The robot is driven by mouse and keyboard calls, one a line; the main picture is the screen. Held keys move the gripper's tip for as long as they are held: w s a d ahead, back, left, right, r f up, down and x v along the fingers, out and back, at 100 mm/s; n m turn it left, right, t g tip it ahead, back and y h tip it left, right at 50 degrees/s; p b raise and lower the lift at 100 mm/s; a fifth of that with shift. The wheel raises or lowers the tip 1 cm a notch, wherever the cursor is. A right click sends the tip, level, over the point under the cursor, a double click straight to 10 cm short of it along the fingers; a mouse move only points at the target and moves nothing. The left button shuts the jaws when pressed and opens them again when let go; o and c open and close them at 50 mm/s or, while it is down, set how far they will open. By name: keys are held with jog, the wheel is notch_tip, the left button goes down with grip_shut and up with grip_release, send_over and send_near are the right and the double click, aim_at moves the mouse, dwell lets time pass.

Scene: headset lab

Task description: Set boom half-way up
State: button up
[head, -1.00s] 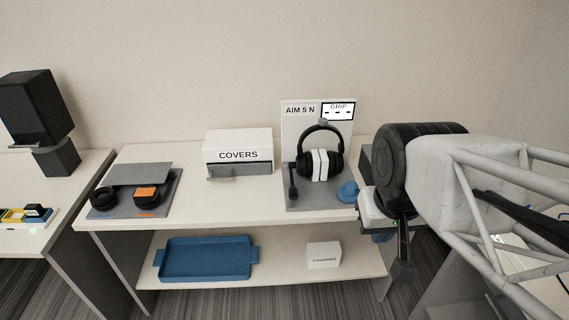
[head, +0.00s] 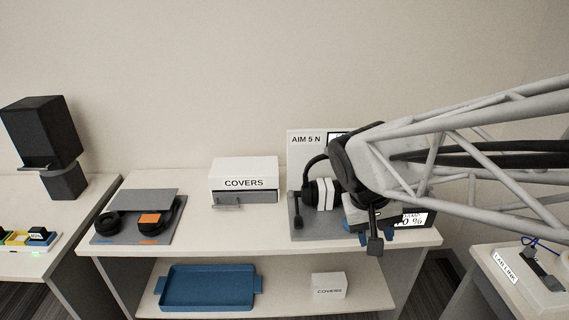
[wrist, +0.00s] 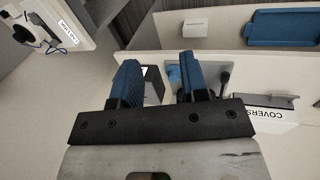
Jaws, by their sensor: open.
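The black headset (head: 314,178) with white pads (head: 326,193) stands on a grey mat (head: 303,232) before the "AIM 5 N" board (head: 305,150). Its thin dark boom (head: 299,206) hangs down on the left, with a small knob at its lower end. My arm hides the headset's right side. My gripper (head: 378,237) is right of the headset, in front of the shelf top. In the wrist view, my gripper (wrist: 160,78) has its two blue fingers apart, with nothing visible held between them. What looks like the boom's dark tip (wrist: 225,78) shows beyond the right finger.
A white "COVERS" box (head: 244,172) stands left of the headset. A grey mat with dark ear cushions (head: 108,225) lies farther left. A dark display reading "0 %" (head: 416,219) is beside my gripper. A blue tray (head: 207,287) and small box (head: 328,286) are below.

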jog(key=w+a+f+g+h, duration=0.1)
jog(key=w+f+h, duration=0.3)
jog(key=w, duration=0.8)
jog(key=n+t+h, duration=0.2)
jog(key=t+h, duration=0.5)
jog(key=h, duration=0.1)
send_near(297, 209)
jog(key=shift+w+d+f, duration=0.2)
jog(key=shift+d+f, duration=0.15)
jog(key=shift+d, duration=0.15)
jog(key=shift+w+d+f, duration=0.2)
jog(key=shift+d+f, duration=0.15)
jog(key=shift+d, duration=0.15)
jog(key=shift+d, duration=0.15)
jog(key=shift+x, duration=3.8)
jog(key=shift+r, duration=0.1)
